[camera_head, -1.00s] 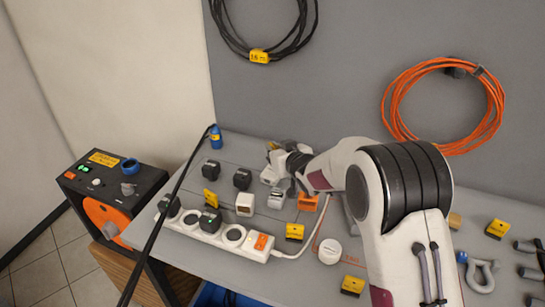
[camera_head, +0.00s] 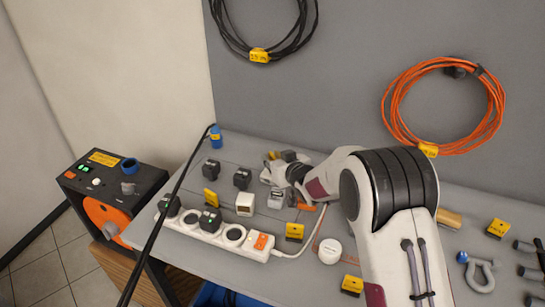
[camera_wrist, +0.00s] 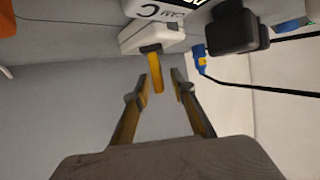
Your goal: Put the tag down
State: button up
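A narrow yellow tag (camera_wrist: 156,72), seen nearly edge-on in the wrist view, is between the tips of my gripper (camera_wrist: 162,74). The fingers are apart. A gap shows between the tag and the right finger; the tag is close to the left finger, and I cannot tell whether they touch. The tag's upper end in the picture is next to a white device (camera_wrist: 152,36) marked "CAM". In the head view my gripper (camera_head: 274,158) is low over the rear of the bench, with a small yellow patch at it. The tag's lower end and contact with the bench are unclear.
A white power strip (camera_head: 206,232) with plugs lies along the bench front. Several black plugs and yellow tags stand nearby, including a yellow tag (camera_head: 295,231) right of the strip. A blue-ended black cable (camera_head: 160,220) crosses the left side. The grey wall panel (camera_head: 350,60) rises behind.

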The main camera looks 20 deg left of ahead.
jog(key=shift+r, duration=0.15)
jog(key=v, duration=1.2)
dwell(0.6)
dwell(0.7)
jog(key=s+d+r+m+h, duration=0.2)
jog(key=s+d+r, duration=0.15)
jog(key=d, duration=0.55)
jog(key=s+d+r+m+h, duration=0.1)
jog(key=s+d+r+h, duration=0.15)
jog(key=d+r, duration=0.4)
jog(key=s+d+r+m+h, duration=0.2)
jog(key=d+h, duration=0.1)
jog(key=d, duration=0.7)
jog(key=s+d+m+g, duration=0.1)
jog(key=s+d, duration=0.3)
jog(key=s, duration=0.5)
jog(key=s+d+m+g+h, duration=0.1)
jog(key=s+d, duration=0.3)
jog(key=s, duration=0.5)
jog(key=s+d+m+g+h, duration=0.1)
jog(key=s+d, duration=0.3)
jog(key=s, duration=0.6)
jog(key=shift+d+m+g, duration=0.35)
jog(key=shift+m+g, duration=0.05)
jog(key=shift+m, duration=0.1)
